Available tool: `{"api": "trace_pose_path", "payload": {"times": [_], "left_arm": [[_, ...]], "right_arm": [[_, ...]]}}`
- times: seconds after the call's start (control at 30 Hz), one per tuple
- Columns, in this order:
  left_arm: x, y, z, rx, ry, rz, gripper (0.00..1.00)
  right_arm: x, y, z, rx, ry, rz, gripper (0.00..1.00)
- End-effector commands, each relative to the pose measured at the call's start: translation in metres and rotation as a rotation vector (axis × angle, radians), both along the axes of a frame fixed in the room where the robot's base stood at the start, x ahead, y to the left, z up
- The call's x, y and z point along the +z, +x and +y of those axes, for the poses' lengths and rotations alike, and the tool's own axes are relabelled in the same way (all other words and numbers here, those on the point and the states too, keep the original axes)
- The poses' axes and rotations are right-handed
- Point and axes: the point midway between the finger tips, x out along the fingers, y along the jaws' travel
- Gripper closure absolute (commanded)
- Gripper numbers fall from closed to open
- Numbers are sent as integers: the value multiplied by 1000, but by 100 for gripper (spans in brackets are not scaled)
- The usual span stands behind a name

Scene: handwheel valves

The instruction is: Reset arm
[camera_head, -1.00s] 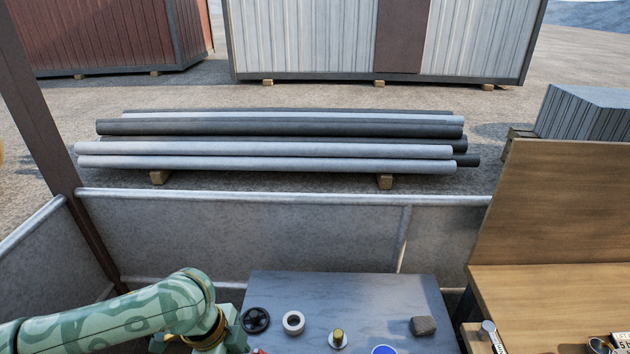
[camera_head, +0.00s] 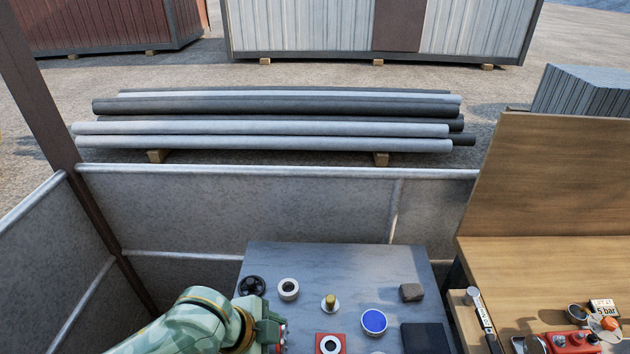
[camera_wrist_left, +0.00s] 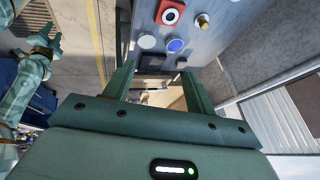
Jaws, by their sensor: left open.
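My left gripper (camera_head: 276,336) is at the bottom of the head view, over the left front part of a grey panel (camera_head: 340,262). In the left wrist view its two fingers (camera_wrist_left: 158,72) stand apart with nothing held between them.
A grey block (camera_head: 411,292) and a dark square (camera_head: 425,338) are on the panel's right part. A low grey wall (camera_head: 260,205) runs behind; pipes (camera_head: 270,128) lie beyond.

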Motion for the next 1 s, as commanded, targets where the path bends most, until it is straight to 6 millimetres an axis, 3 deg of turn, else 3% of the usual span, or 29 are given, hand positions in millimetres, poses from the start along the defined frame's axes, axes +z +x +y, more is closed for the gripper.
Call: {"api": "trace_pose_path", "payload": {"times": [0.07,0.17,0.27,0.37,0.5,0.67,0.87,1.0], "left_arm": [[5,-1,-4,71,-44,-48,44],[12,2,8,221,-77,-122,44],[14,1,44,431,-62,-192,44],[11,-11,96,639,12,-236,44],[5,-41,165,859,158,-269,44],[5,-84,228,1032,335,-285,44],[-100,-74,212,1001,300,-187,44],[-184,-78,199,990,263,-95,44]], "right_arm": [[0,-3,-3,2,-4,5,64],[0,-4,-5,2,-8,7,64],[0,-3,-6,3,-9,6,64],[0,-2,-6,3,-8,4,64],[0,-2,-6,3,-8,5,64],[0,-2,-6,3,-8,5,64],[-27,-3,-7,3,-9,6,64],[-46,-4,-6,3,-9,9,64]]}}
